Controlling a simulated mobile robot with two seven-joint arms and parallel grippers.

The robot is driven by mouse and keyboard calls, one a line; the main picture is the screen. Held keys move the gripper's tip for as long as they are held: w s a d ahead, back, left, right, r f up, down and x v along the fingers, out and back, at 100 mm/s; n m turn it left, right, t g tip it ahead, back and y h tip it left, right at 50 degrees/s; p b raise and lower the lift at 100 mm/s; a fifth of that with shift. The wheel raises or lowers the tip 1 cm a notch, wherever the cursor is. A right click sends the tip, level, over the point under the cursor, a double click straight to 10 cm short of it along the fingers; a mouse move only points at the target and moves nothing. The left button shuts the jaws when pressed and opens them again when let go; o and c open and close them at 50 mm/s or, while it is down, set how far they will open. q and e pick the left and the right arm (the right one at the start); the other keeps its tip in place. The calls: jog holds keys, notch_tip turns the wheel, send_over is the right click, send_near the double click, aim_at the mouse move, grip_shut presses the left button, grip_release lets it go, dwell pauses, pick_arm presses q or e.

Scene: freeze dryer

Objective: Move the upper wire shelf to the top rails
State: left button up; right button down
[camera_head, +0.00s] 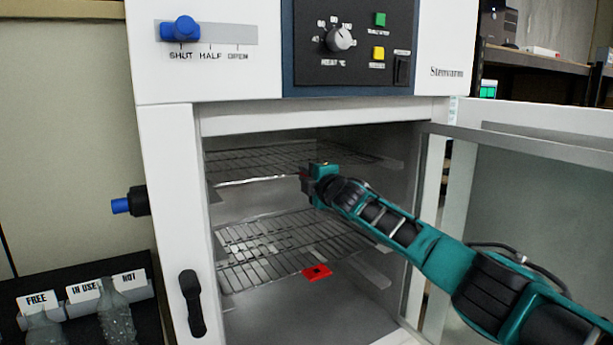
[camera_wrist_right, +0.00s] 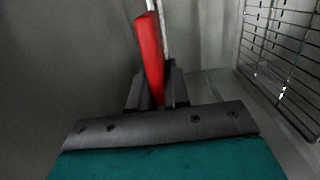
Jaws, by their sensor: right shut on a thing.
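The upper wire shelf (camera_head: 250,160) is inside the open chamber, close to level, with its front rod towards me. My right gripper (camera_head: 306,182) is at the front edge of this shelf. In the right wrist view, its fingers (camera_wrist_right: 157,88) are shut on the red tab (camera_wrist_right: 150,50) of the shelf. The shelf itself shows there only as a thin pale rod, edge on. My arm hides part of the shelf's right side, and I cannot tell whether the shelf rests on rails. My left gripper is not in view.
A lower wire shelf (camera_head: 250,255) with its own red tab (camera_head: 317,272) sits below; a wire grid (camera_wrist_right: 285,60) shows at right in the wrist view. The glass door (camera_head: 530,200) stands open at right. A rack with labelled bottles (camera_head: 117,318) is at lower left.

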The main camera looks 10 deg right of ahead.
jog(key=shift+s+r, duration=0.15)
jog(key=shift+r, duration=0.15)
jog(key=shift+f, duration=0.55)
jog(key=c, duration=1)
grip_release()
jog(key=shift+s+f, duration=0.1)
jog(key=shift+f, duration=0.1)
